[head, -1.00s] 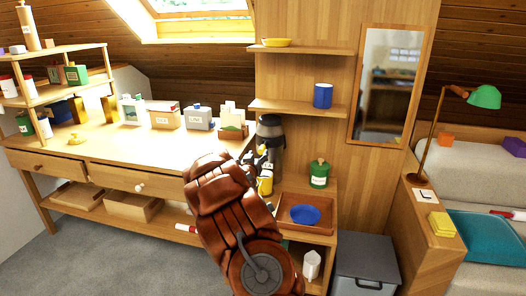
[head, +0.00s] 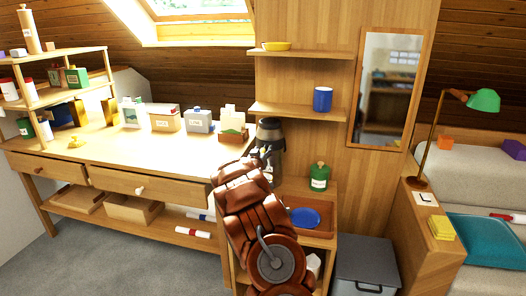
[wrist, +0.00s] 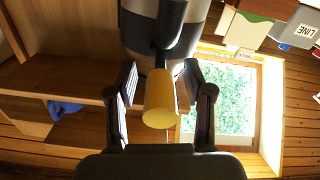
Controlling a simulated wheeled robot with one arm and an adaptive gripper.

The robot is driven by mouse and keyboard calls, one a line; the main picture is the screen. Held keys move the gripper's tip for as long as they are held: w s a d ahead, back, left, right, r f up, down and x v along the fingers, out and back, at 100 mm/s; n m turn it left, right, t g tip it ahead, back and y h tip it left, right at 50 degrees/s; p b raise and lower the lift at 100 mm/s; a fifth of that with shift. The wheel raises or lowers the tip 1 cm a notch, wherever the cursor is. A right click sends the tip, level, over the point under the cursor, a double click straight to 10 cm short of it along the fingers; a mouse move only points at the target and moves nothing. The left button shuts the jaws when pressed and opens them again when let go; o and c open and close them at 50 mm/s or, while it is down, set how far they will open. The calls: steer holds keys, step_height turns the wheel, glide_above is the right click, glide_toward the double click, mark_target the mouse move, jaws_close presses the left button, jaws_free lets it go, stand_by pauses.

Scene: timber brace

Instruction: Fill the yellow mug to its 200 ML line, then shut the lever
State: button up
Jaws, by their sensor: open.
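In the head view the dispenser (head: 270,133) stands at the left of the low cabinet, and my arm hides the mug. The 200 ML line and any liquid level cannot be made out. I cannot tell the lever's position.
A green canister (head: 319,178) and a blue dish on a wooden tray (head: 325,229) are right of my arm. A blue mug (head: 322,99) and a yellow bowl (head: 276,44) sit on shelves above. The desk (head: 130,150) to the left has clear space.

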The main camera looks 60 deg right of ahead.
steer(key=shift+d, duration=0.15)
jaws_close()
stand_by(0.5)
